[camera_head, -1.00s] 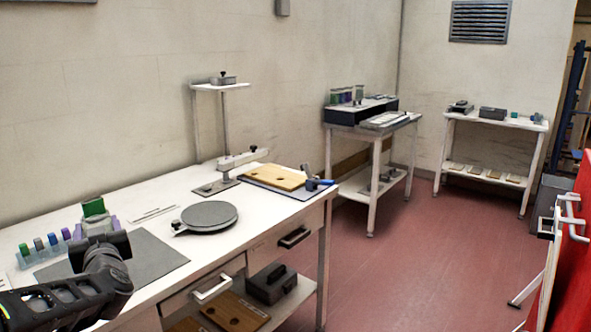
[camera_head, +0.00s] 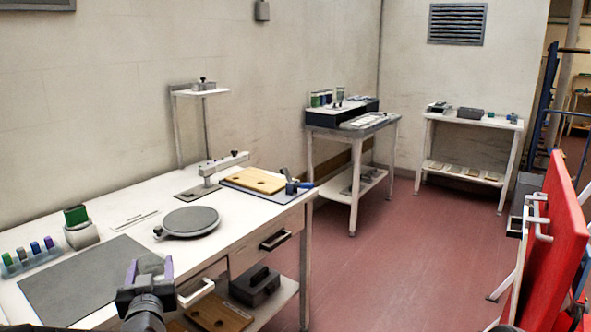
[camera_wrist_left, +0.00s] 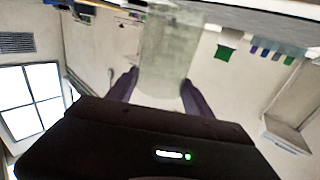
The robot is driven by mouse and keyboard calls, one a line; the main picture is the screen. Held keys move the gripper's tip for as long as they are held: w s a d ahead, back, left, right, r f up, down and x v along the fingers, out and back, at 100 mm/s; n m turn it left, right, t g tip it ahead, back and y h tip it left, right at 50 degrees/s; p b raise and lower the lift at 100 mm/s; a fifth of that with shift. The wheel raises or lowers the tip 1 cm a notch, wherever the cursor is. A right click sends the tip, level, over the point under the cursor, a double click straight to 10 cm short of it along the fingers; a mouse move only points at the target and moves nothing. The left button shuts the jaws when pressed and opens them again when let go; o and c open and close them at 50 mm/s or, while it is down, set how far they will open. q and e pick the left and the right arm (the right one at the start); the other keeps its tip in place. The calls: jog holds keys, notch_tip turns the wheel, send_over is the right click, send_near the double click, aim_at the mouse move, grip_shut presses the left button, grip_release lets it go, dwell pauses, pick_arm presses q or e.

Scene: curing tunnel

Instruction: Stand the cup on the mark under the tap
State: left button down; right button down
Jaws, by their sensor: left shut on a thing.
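My left gripper (camera_head: 149,272) is at the bottom of the head view, in front of the bench's near edge. Its purple fingers are shut on a pale grey, translucent cup (camera_head: 151,263). In the left wrist view the cup (camera_wrist_left: 166,50) stands out between the two fingers (camera_wrist_left: 160,88); that picture appears upside down. The cup's lower part is hard to make out in the head view. I cannot pick out a tap or a mark with certainty. A grey block with a green top (camera_head: 77,216) stands on the bench. My right gripper is not in view.
The white bench (camera_head: 130,205) holds a grey mat (camera_head: 82,281), a rack of several coloured bottles (camera_head: 34,260), a round grey plate (camera_head: 190,221), a post with an arm (camera_head: 222,163) and a wooden board (camera_head: 256,181). A red panel (camera_head: 552,245) stands at right; the floor between is clear.

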pick_arm(q)
jog(key=s+d+f+m+h+p, duration=0.3)
jog(key=d+f+h, duration=0.2)
jog(key=d+f, duration=0.5)
jog(key=d, duration=0.3)
jog(key=shift+m+t+h+p, duration=0.3)
jog(key=shift+t, duration=0.1)
